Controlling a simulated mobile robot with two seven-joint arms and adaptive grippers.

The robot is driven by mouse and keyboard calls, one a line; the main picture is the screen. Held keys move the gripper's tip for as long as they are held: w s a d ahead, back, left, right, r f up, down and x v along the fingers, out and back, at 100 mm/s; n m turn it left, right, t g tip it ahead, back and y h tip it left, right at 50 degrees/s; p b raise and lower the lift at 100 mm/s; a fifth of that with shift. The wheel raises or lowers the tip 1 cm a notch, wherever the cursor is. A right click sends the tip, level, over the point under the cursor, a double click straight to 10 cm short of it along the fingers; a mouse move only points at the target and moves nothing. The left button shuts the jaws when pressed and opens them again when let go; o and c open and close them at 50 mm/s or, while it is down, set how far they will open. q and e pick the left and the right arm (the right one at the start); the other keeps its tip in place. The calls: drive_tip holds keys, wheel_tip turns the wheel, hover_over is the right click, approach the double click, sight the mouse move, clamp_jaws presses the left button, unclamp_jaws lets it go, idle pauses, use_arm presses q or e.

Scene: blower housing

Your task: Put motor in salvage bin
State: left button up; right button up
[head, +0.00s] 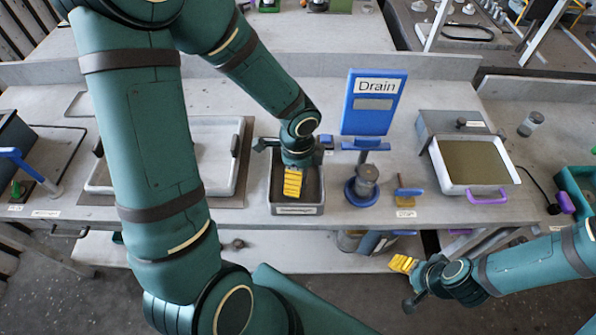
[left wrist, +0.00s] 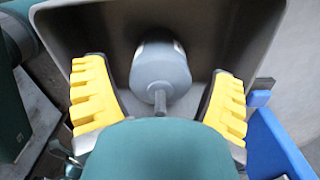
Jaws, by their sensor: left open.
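The motor (left wrist: 160,68), a grey cylinder with a thin shaft, shows in the left wrist view inside a grey bin (left wrist: 95,18). The same bin stands at the bench's front edge in the head view (head: 318,206); its label is too small to read. My left gripper (head: 292,184) points down into the bin. Its yellow fingers are open in the left wrist view (left wrist: 158,108), spread to either side of the motor with gaps between. The motor is hidden in the head view. My right gripper (head: 402,263) is low in front of the bench, away from the bin; its opening is unclear.
A blue Drain sign (head: 374,102) and a blue-based stand (head: 362,193) are right of the bin. A pale tray (head: 224,183) lies to its left. A tray with purple handle (head: 480,165) sits farther right. A lower shelf (head: 290,252) runs beneath.

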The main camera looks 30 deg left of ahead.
use_arm(q)
wheel_tip(320, 180, up, 12)
drive_tip(key=p, duration=0.3)
drive_tip(key=shift+r, duration=0.15)
use_arm(e)
drive_tip(key=r, duration=0.3)
drive_tip(key=shift+w+d+r, duration=0.1)
drive_tip(key=shift+w+r, duration=0.25)
drive_tip(key=shift+r, duration=0.05)
